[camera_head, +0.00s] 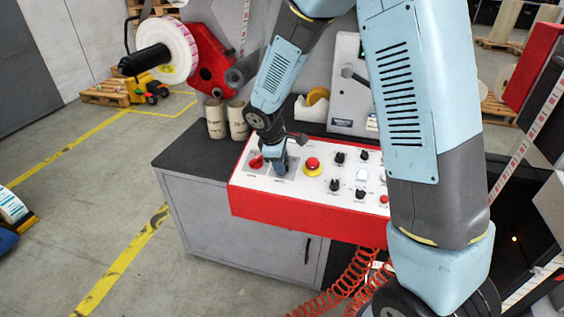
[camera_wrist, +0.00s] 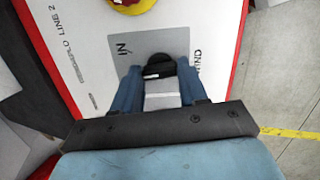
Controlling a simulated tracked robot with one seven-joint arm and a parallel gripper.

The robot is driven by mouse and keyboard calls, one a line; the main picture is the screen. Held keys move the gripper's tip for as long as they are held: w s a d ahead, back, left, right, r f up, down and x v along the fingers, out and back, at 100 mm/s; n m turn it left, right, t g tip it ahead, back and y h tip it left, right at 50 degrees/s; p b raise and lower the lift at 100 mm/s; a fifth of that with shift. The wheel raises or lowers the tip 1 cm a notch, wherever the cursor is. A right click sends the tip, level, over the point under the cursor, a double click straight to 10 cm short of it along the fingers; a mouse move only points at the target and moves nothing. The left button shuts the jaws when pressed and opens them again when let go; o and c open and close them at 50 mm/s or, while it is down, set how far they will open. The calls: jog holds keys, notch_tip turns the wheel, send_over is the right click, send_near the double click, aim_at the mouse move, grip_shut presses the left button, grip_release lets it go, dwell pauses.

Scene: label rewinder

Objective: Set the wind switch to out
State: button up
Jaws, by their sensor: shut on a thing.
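My gripper (camera_head: 276,163) reaches down to the left part of the white control panel (camera_head: 331,190). In the wrist view its two blue fingers (camera_wrist: 158,84) are shut on the black wind switch (camera_wrist: 158,66), one on each side. The switch sits on a grey label plate (camera_wrist: 137,53) with "IN" printed by it and partly hidden sideways lettering at the right. A pale block shows between the fingers. The switch's exact pointing direction is hard to tell. In the head view the switch is hidden by my gripper.
A red emergency stop on a yellow base (camera_head: 312,167) is just right of my gripper. A red control (camera_head: 256,162) is close on its left. Several black knobs (camera_head: 334,185) stand further right. Two cardboard cores (camera_head: 237,120) stand behind the panel on the dark counter.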

jog(key=n, duration=0.4)
jog(key=shift+n+t, duration=0.3)
jog(key=shift+n, duration=0.1)
dwell(0.4)
jog(key=o, duration=1.1)
jog(key=shift+s, duration=0.1)
jog(key=shift+c, duration=0.2)
jog(key=v, duration=1.3)
jog(key=shift+a+r, duration=0.15)
jog(key=shift+r, duration=0.15)
